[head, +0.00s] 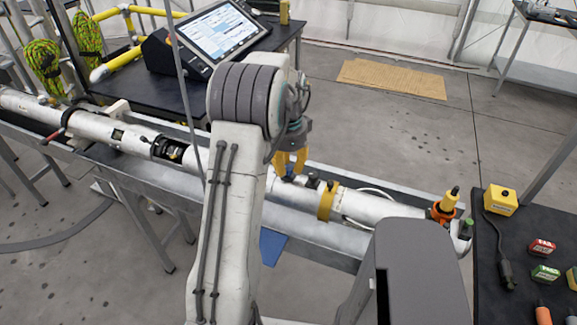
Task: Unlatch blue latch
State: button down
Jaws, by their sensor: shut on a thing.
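A long white tube (380,208) lies in a grey metal trough that crosses the view. My gripper (291,172) points down at the top of the tube, near its middle. Its yellow fingers are shut on a small dark blue part (287,179), which I take to be the blue latch. The fingers hide much of it, and I cannot tell whether it is up or down. A yellow band (327,202) goes around the tube just to the right of the fingers.
A black table with a tilted screen (217,34) stands behind the tube. At right, another black table holds a yellow box (500,200) and small boxes. An orange and yellow fitting (446,206) sits at the tube's right end. A blue sheet (272,246) shows below the trough.

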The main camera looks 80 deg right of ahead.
jog(key=shift+n, duration=0.3)
jog(key=n, duration=0.4)
jog(key=shift+f, duration=0.1)
jog(key=n, duration=0.4)
jog(key=shift+a+n+b, duration=0.1)
jog(key=shift+n+b, duration=0.2)
jog(key=shift+b, duration=0.05)
jog(key=n, duration=0.8)
jog(key=shift+n, duration=0.5)
jog(key=c, duration=1)
grip_release()
